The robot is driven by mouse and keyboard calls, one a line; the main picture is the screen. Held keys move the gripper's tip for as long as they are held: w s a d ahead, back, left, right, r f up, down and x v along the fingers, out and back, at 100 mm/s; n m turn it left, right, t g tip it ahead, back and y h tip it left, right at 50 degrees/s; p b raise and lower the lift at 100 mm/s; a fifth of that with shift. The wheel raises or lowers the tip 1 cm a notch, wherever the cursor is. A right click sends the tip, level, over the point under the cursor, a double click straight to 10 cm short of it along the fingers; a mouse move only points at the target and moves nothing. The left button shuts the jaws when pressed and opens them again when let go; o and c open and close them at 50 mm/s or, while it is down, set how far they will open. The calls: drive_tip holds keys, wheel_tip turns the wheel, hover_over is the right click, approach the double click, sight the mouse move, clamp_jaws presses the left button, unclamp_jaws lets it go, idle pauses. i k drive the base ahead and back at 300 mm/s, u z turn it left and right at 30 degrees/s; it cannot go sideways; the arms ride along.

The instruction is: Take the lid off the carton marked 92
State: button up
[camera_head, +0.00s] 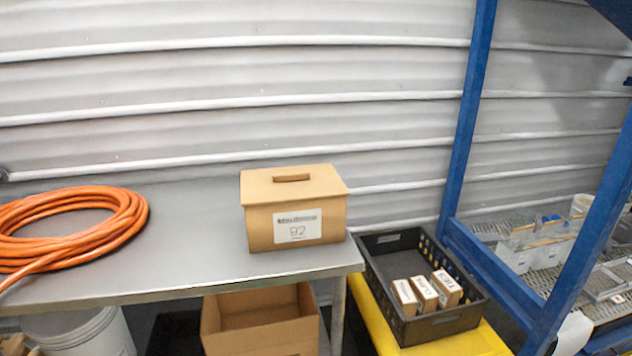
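The carton marked 92 (262,231) is a brown cardboard box on the grey metal table, near its right end. A white label with 92 is on its front. The lid looks closed all round on the sides I can see. My gripper is not in view.
A coiled orange hose (125,222) lies on the table (190,250) at left. A black crate (465,318) with several small boxes stands on a yellow surface to the right. A blue frame (466,115) rises beyond it. An open carton (262,343) is below the table.

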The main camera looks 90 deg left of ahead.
sight(287, 184)
drive_tip(key=k, duration=1.15)
drive_tip(key=u, duration=2.6)
drive_tip(key=i, duration=0.5)
